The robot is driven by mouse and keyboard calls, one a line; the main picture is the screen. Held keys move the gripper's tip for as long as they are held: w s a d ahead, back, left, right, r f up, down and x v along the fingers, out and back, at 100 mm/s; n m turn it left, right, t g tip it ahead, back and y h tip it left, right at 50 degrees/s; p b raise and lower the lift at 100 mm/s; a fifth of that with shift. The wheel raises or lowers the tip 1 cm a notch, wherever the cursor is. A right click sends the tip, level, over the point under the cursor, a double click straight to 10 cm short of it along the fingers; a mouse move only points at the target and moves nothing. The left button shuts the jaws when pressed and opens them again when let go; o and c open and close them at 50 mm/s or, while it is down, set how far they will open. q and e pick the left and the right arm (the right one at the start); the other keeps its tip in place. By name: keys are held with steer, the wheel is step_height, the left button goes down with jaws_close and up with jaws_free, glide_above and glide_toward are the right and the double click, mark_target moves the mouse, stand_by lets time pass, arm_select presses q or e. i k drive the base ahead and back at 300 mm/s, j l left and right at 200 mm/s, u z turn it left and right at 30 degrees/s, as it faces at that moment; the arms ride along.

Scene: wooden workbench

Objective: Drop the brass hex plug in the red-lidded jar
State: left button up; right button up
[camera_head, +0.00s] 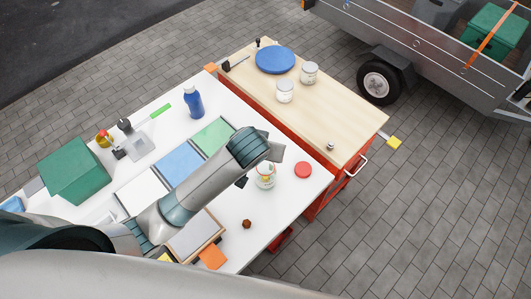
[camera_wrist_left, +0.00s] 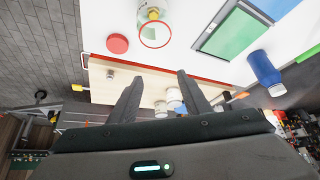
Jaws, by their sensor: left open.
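An open glass jar (camera_head: 265,180) stands on the white bench top, and a round red lid (camera_head: 303,170) lies flat to its right. The jar (camera_wrist_left: 155,36) and lid (camera_wrist_left: 117,43) also show in the left wrist view. Something yellowish shows in or over the jar, and I cannot tell whether it is the brass hex plug. A small reddish-brown piece (camera_head: 247,224) lies on the bench nearer to me. My left gripper (camera_head: 260,166) is above the jar's far side, its fingers (camera_wrist_left: 157,88) spread with nothing between them. My right gripper is out of view.
A small grey metal piece (camera_head: 330,147) lies on the wooden top (camera_head: 340,115), with two white-lidded jars and a blue disc behind. Green and blue panels, a blue bottle (camera_head: 193,102) and a green box (camera_head: 75,170) stand leftward. The bench's front right is fairly clear.

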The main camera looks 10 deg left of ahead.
mark_target(330, 145)
steer(key=k+l, duration=0.15)
steer(key=l, duration=0.2)
steer(key=k+l, duration=0.15)
steer(key=l, duration=0.2)
steer(key=k+l, duration=0.15)
steer(key=l, duration=0.2)
